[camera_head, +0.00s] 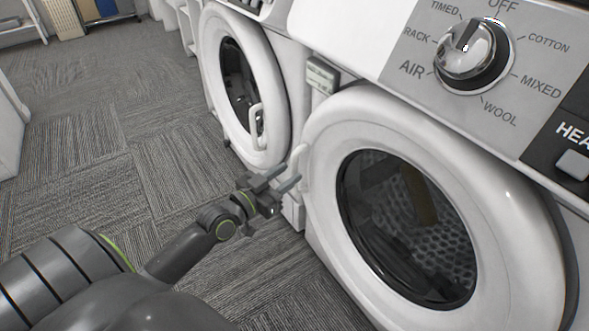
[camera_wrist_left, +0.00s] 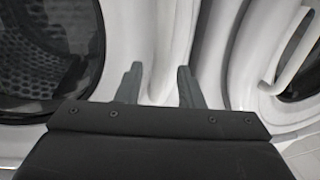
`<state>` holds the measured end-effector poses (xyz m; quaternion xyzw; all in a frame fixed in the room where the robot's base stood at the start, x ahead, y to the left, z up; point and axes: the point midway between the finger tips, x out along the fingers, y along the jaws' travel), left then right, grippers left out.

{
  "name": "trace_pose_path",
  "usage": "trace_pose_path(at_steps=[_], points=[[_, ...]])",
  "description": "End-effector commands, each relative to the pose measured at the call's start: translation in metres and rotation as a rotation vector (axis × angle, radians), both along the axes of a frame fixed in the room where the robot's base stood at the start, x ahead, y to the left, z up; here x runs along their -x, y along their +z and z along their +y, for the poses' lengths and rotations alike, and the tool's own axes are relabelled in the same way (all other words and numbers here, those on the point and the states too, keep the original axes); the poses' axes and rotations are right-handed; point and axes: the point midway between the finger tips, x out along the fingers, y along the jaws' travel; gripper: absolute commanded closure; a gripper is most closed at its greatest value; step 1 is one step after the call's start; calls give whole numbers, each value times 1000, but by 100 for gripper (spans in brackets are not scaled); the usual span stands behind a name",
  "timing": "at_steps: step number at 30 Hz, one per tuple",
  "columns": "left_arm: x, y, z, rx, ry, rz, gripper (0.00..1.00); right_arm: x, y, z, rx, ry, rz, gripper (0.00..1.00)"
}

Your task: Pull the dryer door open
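The dryer door (camera_head: 334,125) is a round white ring with dark glass, at the right of the head view. It looks closed. Its white handle (camera_head: 299,160) is on the door's left edge. My left gripper (camera_head: 291,175) is open, its two dark fingers pointing at the handle. In the left wrist view the fingers of the gripper (camera_wrist_left: 158,85) stand apart with white door-edge surfaces between and beyond them. I cannot tell whether they touch the handle. The dryer's glass (camera_wrist_left: 45,60) shows at the left there. My right gripper is not in view.
A second white machine (camera_head: 277,60) with a round door and handle stands left of the dryer. The dryer's control panel has a silver knob (camera_head: 472,57). Grey carpet tile (camera_head: 110,130) lies open at the left. White furniture stands at the far left edge.

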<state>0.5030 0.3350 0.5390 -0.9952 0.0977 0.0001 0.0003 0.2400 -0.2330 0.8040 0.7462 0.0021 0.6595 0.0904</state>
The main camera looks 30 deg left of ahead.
Motion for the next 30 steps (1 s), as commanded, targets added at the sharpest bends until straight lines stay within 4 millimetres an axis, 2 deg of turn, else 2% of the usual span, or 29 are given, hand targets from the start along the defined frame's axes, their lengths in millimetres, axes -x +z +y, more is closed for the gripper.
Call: trace_pose_path(at_steps=[3,7,18,19,26,27,30], points=[[-17,0,-3,1,0,-2,66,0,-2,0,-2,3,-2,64],[-28,0,-5,0,1,-2,66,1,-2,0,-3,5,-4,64],[-33,0,-7,0,0,0,66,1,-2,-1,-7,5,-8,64],[-33,0,-7,0,0,0,67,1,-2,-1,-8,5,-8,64],[-33,0,-7,0,0,0,97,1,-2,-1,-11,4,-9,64],[-33,0,-7,0,0,0,100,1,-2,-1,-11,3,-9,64],[-33,0,-7,0,0,0,100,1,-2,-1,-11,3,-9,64]])
